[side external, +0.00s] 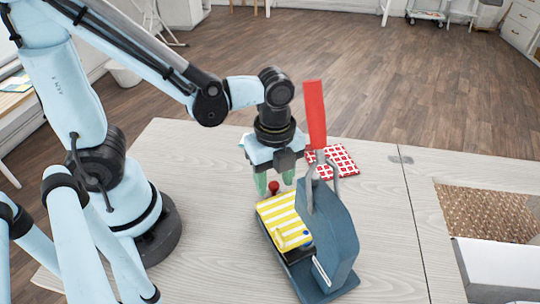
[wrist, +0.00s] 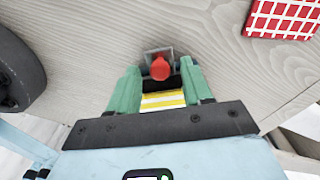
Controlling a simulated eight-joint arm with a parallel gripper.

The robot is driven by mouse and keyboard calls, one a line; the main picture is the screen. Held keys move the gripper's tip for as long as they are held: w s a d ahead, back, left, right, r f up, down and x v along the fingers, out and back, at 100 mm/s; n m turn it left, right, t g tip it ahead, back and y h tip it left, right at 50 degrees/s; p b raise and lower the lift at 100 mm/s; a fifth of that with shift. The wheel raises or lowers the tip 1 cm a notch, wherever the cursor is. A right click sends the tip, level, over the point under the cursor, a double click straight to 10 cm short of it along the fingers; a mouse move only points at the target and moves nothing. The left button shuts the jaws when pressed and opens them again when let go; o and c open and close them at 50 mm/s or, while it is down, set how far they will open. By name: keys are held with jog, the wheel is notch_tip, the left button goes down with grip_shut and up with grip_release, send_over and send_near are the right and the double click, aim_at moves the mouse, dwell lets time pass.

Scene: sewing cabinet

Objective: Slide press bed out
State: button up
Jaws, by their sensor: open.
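The press (side external: 335,240) is a dark blue-grey body with a raised red lever (side external: 315,115), standing on the table. Its low bed (side external: 272,232) carries a yellow-and-white striped cloth (side external: 285,212). A red knob (side external: 273,187) is at the bed's end nearest my gripper. My gripper (side external: 275,186) points down there with green fingers apart. In the wrist view the red knob (wrist: 160,68) shows between the tips of my open gripper (wrist: 160,66), with a gap on either side. Part of the striped cloth (wrist: 163,100) shows between the fingers. Contact with the knob cannot be told.
A red-and-white checked cloth (side external: 340,161) lies behind the press, near the table's far edge. A brown patterned piece (side external: 485,212) and a white box (side external: 495,265) are at the right. The wooden tabletop (side external: 205,170) is bare left of the press.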

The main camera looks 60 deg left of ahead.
jog(key=shift+f, duration=0.1)
grip_shut()
dwell(0.3)
jog(key=a, duration=0.3)
jog(key=w+a, duration=0.1)
jog(key=a, duration=0.5)
jog(key=shift+w, duration=0.25)
grip_release()
jog(key=shift+d, duration=0.1)
notch_tip(320, 180, up, 12)
dwell(0.8)
